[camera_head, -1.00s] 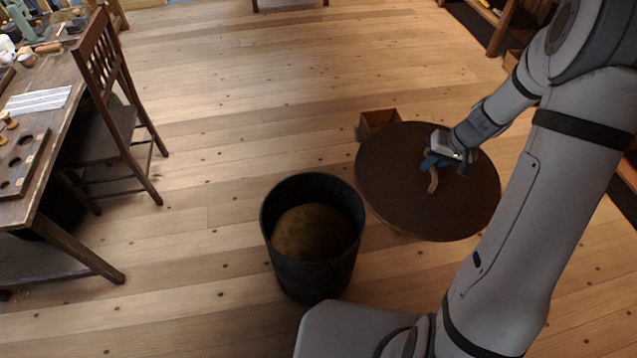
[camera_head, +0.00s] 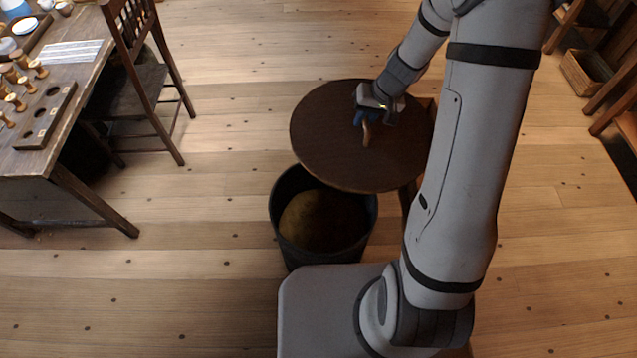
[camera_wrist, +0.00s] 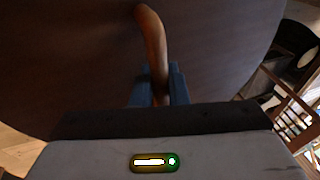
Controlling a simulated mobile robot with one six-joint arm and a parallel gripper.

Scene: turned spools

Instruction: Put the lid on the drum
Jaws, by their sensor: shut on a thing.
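The lid (camera_head: 330,145) is a large round dark-brown wooden disc with a curved light-wood handle (camera_head: 366,133). My gripper (camera_head: 362,118) is shut on that handle, and the lid hangs level from it. In the wrist view the blue fingers (camera_wrist: 158,88) clasp the handle (camera_wrist: 152,35), with the lid (camera_wrist: 85,60) filling most of the picture behind. The drum (camera_head: 318,252) is a dark open-topped round bin, with a yellowish-brown content inside. The lid is up and to the right of the drum in the head view and hides the back right part of its rim.
A workbench (camera_head: 80,85) with a holed board (camera_head: 45,115) and several turned spools stands at the left, with a dark chair (camera_head: 140,90) beside it. A wicker basket (camera_head: 585,75) lies at the far right. The floor left of the drum is clear.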

